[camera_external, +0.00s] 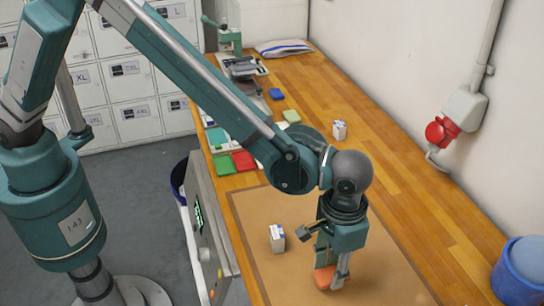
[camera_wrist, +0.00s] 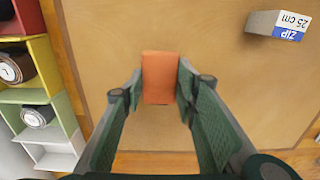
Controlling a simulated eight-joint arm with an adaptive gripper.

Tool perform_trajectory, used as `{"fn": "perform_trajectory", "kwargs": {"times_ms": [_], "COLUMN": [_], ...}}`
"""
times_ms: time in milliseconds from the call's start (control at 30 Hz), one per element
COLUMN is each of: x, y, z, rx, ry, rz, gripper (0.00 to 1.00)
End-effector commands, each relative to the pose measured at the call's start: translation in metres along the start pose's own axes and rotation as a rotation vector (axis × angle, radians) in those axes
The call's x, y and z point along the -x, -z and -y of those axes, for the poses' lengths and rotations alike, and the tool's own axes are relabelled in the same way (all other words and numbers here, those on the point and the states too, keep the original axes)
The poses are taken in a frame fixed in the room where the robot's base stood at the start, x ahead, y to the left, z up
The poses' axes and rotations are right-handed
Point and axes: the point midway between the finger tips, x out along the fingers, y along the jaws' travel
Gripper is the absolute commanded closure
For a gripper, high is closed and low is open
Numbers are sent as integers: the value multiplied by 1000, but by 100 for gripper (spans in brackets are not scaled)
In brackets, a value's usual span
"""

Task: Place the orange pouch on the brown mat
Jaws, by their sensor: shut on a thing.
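The orange pouch (camera_wrist: 160,92) is a small flat-faced block between the two fingers of my gripper (camera_wrist: 161,74) in the wrist view. My gripper is shut on it. In the external view the pouch (camera_external: 324,278) shows at the bottom of my gripper (camera_external: 332,270), partly hidden by a finger. The brown mat (camera_external: 255,212) covers the near part of the wooden table, and the pouch is over it. The mat (camera_wrist: 110,35) also fills most of the wrist view. I cannot tell whether the pouch touches the mat or hangs just above it.
A small white box (camera_external: 277,238) with a ZIP label stands on the mat left of my gripper. Red (camera_external: 244,160) and green trays lie beyond the mat. Another small box (camera_external: 339,130) stands farther back. A blue bin (camera_external: 520,272) is at the right.

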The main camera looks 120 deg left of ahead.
Motion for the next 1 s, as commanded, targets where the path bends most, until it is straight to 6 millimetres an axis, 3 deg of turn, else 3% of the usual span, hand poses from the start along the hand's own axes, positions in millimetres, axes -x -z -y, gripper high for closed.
{"fn": "perform_trajectory", "kwargs": {"times_ms": [467, 967, 1000], "x": [-35, -41, -41], "y": [0, 0, 0], "z": [0, 0, 0], "rx": [0, 0, 0], "ry": [0, 0, 0], "rz": [0, 0, 0], "gripper": [82, 82, 66]}}
